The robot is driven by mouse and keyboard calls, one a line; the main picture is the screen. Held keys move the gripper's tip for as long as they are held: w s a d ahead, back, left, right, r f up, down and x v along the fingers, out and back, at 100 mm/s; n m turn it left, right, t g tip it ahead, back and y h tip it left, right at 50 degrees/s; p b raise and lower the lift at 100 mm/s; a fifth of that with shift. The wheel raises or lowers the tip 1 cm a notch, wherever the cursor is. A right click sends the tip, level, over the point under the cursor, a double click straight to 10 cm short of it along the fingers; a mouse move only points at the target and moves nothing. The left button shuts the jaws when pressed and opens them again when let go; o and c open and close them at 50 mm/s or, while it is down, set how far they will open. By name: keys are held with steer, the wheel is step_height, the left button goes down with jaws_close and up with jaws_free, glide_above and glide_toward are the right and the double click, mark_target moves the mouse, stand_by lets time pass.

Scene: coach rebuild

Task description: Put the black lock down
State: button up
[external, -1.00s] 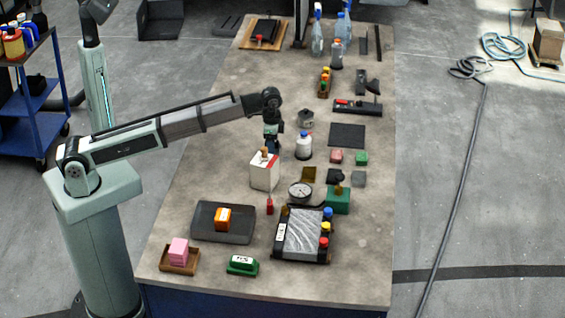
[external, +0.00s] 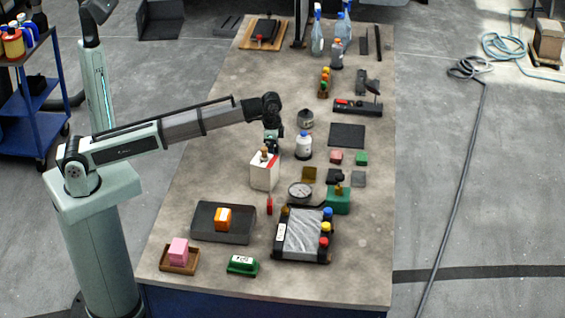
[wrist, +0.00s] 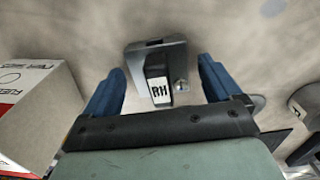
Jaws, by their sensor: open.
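The black lock (wrist: 156,88), a dark block with a grey body and a white "RH" label, sits on the worktop between my fingers in the wrist view. My gripper (wrist: 160,77) is open, with one blue finger on each side of the lock and visible gaps to it. In the external view my gripper (external: 271,143) is low over the table, behind the white box. The lock cannot be made out there, and the box and gripper hide that spot.
The white box with red marking (external: 264,172) stands close in front of my gripper; it also shows at left in the wrist view (wrist: 38,105). A white bottle with a blue cap (external: 303,147) stands close at right. The worktop (external: 215,150) to the left is clear.

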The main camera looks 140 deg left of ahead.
step_height(320, 180, up, 12)
steer(key=shift+r, duration=0.2)
stand_by(0.5)
stand_by(0.4)
